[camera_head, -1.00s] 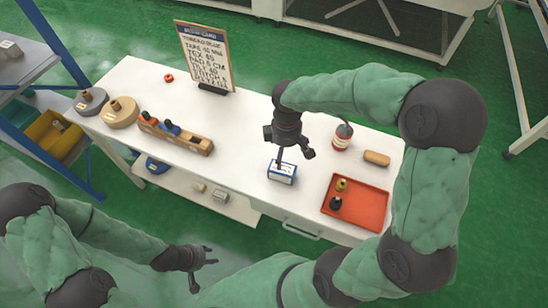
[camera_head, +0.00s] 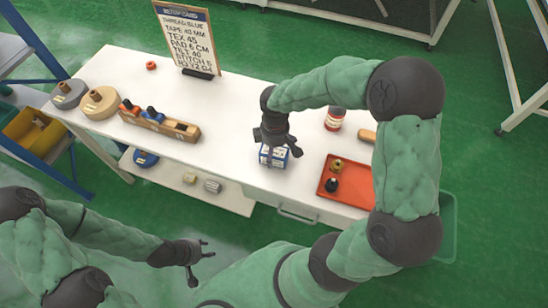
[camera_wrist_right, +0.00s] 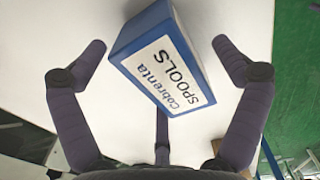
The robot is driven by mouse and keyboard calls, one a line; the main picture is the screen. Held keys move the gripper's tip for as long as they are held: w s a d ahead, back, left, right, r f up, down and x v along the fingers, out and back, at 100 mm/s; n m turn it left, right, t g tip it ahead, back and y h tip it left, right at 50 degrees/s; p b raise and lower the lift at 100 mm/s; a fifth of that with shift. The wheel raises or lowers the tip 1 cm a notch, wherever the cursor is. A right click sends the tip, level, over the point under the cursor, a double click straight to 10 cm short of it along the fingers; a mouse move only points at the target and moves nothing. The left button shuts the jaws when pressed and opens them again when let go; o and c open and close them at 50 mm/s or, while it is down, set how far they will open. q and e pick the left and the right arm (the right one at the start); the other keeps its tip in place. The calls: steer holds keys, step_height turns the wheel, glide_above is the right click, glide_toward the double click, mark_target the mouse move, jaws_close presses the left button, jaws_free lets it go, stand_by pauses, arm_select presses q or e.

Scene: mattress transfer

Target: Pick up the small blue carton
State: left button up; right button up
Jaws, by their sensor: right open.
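The small blue carton (camera_head: 280,158) stands on the white table (camera_head: 228,115) near its front edge. In the right wrist view the carton (camera_wrist_right: 160,58) shows a white label reading "Cobrenta SPOOLS" and lies between the spread fingers. My right gripper (camera_head: 272,150) is above the carton and partly hides it in the head view. Its fingers are open (camera_wrist_right: 160,60), with gaps to the carton on both sides. My left gripper (camera_head: 198,262) is low in front of the table, away from the carton, with its fingers apart and empty.
An orange tray (camera_head: 350,200) with small bottles stands right of the carton. A red-and-white can (camera_head: 334,118) and a tan block (camera_head: 367,136) are behind it. A wooden spool rack (camera_head: 160,122), large spools (camera_head: 100,101) and a sign board (camera_head: 190,42) stand left.

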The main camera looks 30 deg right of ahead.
steer(key=shift+f, duration=0.3)
steer(key=shift+r, duration=0.1)
steer(key=c, duration=1.4)
steer(key=shift+o, duration=0.2)
steer(key=shift+r, duration=0.1)
